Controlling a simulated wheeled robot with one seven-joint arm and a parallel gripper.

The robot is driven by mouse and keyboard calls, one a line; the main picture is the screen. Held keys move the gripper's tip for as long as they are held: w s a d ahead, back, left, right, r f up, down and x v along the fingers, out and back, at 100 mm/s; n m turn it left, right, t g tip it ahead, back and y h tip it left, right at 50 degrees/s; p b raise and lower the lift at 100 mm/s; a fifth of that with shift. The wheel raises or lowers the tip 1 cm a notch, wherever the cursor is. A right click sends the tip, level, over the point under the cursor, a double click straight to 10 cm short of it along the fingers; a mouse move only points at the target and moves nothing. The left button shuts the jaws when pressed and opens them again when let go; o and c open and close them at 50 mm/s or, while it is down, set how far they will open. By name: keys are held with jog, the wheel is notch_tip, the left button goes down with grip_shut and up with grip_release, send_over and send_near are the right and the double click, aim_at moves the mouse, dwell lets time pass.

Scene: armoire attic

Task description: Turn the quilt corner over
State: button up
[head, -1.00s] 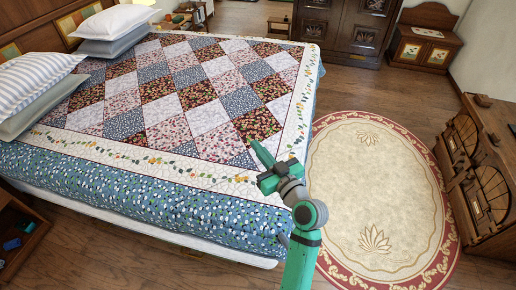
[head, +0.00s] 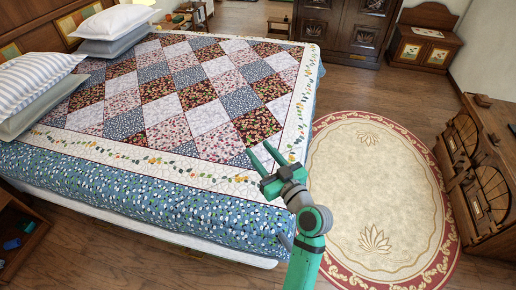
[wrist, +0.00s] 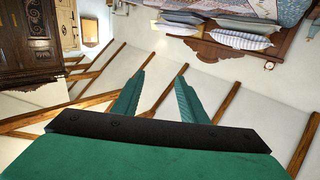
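The patchwork quilt (head: 182,117) lies flat over the bed, with a white floral border and a blue floral side hanging down. Its near right corner lies around my gripper and arm, which hide part of it. My gripper (head: 261,152) is over that corner region, its two green fingers apart and pointing toward the bed's far side. Nothing shows between the fingers. In the wrist view the open fingers (wrist: 158,98) stand against the wall and ceiling beams, and a part of the quilt (wrist: 285,10) shows at the top right. I cannot tell whether the fingers touch the quilt.
Striped and grey pillows (head: 38,85) lie at the bed's head. An oval rug (head: 375,200) covers the floor right of the bed. A wooden cabinet (head: 485,165) stands at the right edge, and a dark armoire (head: 350,30) at the back. The floor between is clear.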

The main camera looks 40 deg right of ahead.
jog(key=s, duration=0.9)
jog(key=shift+a, duration=0.35)
jog(key=shift+c, duration=0.6)
jog(key=shift+a+f, duration=0.1)
jog(key=c, duration=0.5)
jog(key=a+f, duration=0.1)
jog(key=w+a+f+m, duration=0.1)
jog(key=a+f, duration=0.1)
jog(key=a+f+m+g+h, duration=0.1)
jog(key=f, duration=0.1)
jog(key=shift+w+a+f, duration=0.15)
jog(key=shift+w+f, duration=0.05)
jog(key=shift+w, duration=0.05)
grip_shut()
jog(key=s+a+f+m+g+h, duration=0.1)
jog(key=s+a+f+m+g, duration=0.3)
jog(key=a+f, duration=0.8)
jog(key=s+a+r+n+t+y, duration=0.1)
jog(key=s+a+n, duration=0.2)
jog(key=s+a, duration=0.4)
jog(key=s+a+r+n+t+y, duration=0.1)
jog(key=s+a+r+n+y, duration=0.1)
jog(key=s+a+n, duration=0.2)
jog(key=s+a, duration=0.3)
jog(key=s, duration=0.5)
jog(key=shift+s+a, duration=0.25)
jog(key=shift+a, duration=0.15)
